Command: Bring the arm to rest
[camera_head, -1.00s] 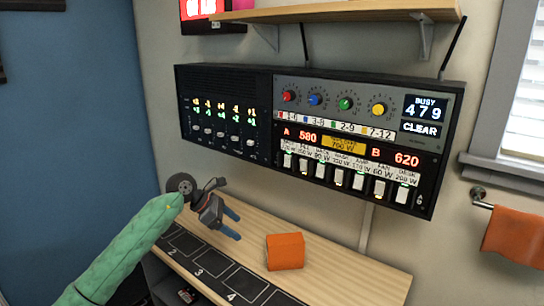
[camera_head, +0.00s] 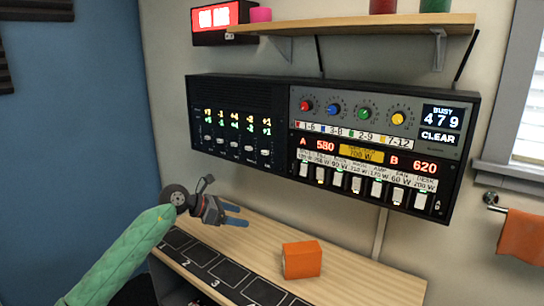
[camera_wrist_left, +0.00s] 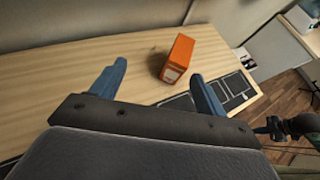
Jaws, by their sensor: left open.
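My left arm, in a green sleeve, comes in from the lower left in the head view. My left gripper (camera_head: 235,215) is open, with blue fingers pointing right, over the left part of the wooden bench (camera_head: 340,272). It holds nothing. In the left wrist view its two blue fingers (camera_wrist_left: 160,88) stand wide apart above the bench. An orange box (camera_head: 302,260) stands on the bench, to the right of the gripper and apart from it. The box also shows beyond the fingers in the left wrist view (camera_wrist_left: 179,58).
A black panel (camera_head: 325,140) with knobs, sliders and switches hangs on the wall above the bench. Above it is a wooden shelf (camera_head: 360,25) on brackets. Numbered dark squares (camera_head: 228,270) line the bench's front edge. An orange towel (camera_head: 522,238) hangs at the right.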

